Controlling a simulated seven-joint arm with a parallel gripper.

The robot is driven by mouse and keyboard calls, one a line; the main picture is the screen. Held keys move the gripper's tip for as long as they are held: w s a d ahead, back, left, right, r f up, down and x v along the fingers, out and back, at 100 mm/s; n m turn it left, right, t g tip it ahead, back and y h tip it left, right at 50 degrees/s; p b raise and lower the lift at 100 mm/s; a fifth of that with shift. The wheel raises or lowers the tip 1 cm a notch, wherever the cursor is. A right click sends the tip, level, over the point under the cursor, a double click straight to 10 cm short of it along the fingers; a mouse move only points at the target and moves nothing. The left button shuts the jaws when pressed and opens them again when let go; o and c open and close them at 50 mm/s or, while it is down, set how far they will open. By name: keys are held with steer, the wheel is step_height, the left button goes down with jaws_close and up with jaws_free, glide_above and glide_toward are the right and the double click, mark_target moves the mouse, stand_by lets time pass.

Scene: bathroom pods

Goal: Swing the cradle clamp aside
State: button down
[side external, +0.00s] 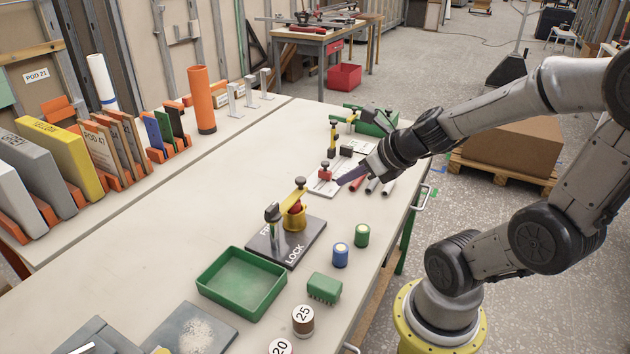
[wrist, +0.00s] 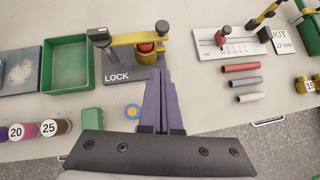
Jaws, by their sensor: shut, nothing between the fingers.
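The cradle clamp is a yellow bar (side external: 292,198) with black knobs, on a dark base plate (side external: 310,240) lettered LOCK and, partly hidden, FREE. In the wrist view the bar (wrist: 127,40) runs from a post at the left to a knob (wrist: 162,27) at the right. It lies over a red part (wrist: 146,47) in a yellow cradle (side external: 294,219). My gripper (side external: 350,175) is shut and empty, above the table to the right of the clamp. In the wrist view its purple fingers (wrist: 160,74) point toward the plate's right side, apart from the bar.
A green tray (side external: 203,283) and a green block (side external: 324,288) stand near the plate. Blue (side external: 341,255) and green (side external: 362,235) cylinders stand to its right. A white scale plate (wrist: 219,51) with a red slider and several rods lie beyond. The table left of the plate is clear.

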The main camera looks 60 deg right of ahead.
mark_target(299, 178)
steer(key=shift+w+d+f, duration=0.35)
steer(key=shift+w+f, duration=0.5)
steer(key=shift+w, duration=0.6)
steer(key=shift+w+d+f, duration=0.35)
steer(key=shift+w+f, duration=0.45)
steer(key=shift+w, duration=0.65)
steer(key=shift+w+d+f, duration=0.35)
steer(key=shift+w+f, duration=0.5)
steer(key=shift+w, duration=0.6)
steer(key=shift+w, duration=0.1)
steer(key=shift+w+d+n+y, duration=0.25)
steer(key=shift+w+n+y, duration=0.4)
steer(key=shift+w+n, duration=0.15)
steer(key=shift+w+d+n+y, duration=0.25)
steer(key=shift+w+n+y, duration=0.4)
steer(key=shift+w+n, duration=0.15)
steer(key=w+a+n+g+y, duration=0.7)
steer(key=w+n, duration=0.5)
steer(key=n, duration=0.3)
steer(key=shift+a+y, duration=0.6)
steer(key=shift+a, duration=0.05)
steer(key=shift+w+a, duration=0.1)
steer(key=shift+a, duration=0.05)
